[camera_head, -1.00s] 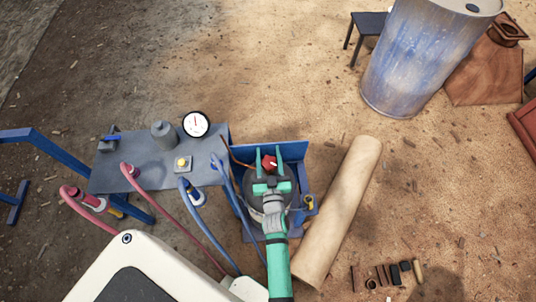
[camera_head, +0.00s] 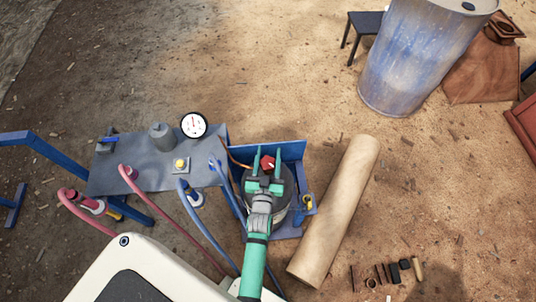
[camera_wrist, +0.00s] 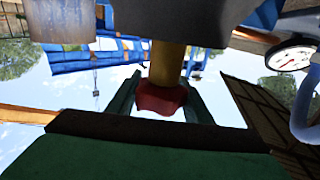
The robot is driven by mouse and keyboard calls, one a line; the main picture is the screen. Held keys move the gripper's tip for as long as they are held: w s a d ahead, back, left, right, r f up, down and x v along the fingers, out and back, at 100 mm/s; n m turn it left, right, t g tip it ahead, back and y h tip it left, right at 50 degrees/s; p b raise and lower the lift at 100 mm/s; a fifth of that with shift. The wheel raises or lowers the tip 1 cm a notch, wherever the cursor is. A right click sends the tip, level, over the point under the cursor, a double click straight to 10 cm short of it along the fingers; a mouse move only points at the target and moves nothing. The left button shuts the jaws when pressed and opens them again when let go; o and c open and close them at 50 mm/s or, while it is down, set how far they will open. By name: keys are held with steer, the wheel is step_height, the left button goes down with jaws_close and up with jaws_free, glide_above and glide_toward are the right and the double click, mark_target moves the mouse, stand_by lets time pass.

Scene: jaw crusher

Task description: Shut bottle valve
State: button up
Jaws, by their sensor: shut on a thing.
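The bottle valve shows as a red knob (camera_head: 267,163) on top of the grey bottle (camera_head: 283,193), which stands in a blue bracket. In the wrist view the red knob (camera_wrist: 161,98) sits on a yellow brass stem (camera_wrist: 167,62). My gripper (camera_head: 266,158) reaches over the bottle, with one green finger on each side of the knob. In the wrist view the fingers (camera_wrist: 160,100) flank the red knob and are shut on it. The arm hides part of the bottle.
A grey-blue bench (camera_head: 140,178) to the left carries a round gauge (camera_head: 194,125) and a grey canister (camera_head: 161,135). Red and blue hoses (camera_head: 200,233) run near my arm. A tan roll (camera_head: 338,205) lies to the right. A large blue drum (camera_head: 415,60) stands behind.

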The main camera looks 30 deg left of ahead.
steer(key=shift+w+d+m+t+h, duration=0.1)
steer(key=shift+d+m+t+h, duration=0.15)
steer(key=shift+m+h, duration=0.7)
steer(key=shift+d+m+t+h, duration=0.3)
steer(key=shift+m+h, duration=0.2)
steer(key=shift+h, duration=0.75)
steer(key=shift+w+d+m+t+h, duration=0.1)
steer(key=shift+d+m+t+h, duration=0.15)
steer(key=shift+m+h, duration=0.7)
steer(key=shift+h, duration=0.65)
steer(key=shift+s+d+f+m+g+h, duration=0.1)
steer(key=shift+d+m+g+h, duration=0.1)
steer(key=shift+m+h, duration=0.75)
steer(key=shift+d+m+g+h, duration=0.15)
steer(key=shift+m+h, duration=0.4)
steer(key=shift+h, duration=0.7)
steer(key=shift+d+m+h, duration=0.1)
steer(key=shift+m+h, duration=0.3)
steer(key=shift+h, duration=0.2)
steer(key=o, duration=1)
steer(key=shift+o, duration=0.2)
steer(key=shift+s, duration=0.1)
steer(key=shift+s+a, duration=0.35)
steer(key=shift+s, duration=0.15)
steer(key=v, duration=0.9)
steer(key=shift+s, duration=0.3)
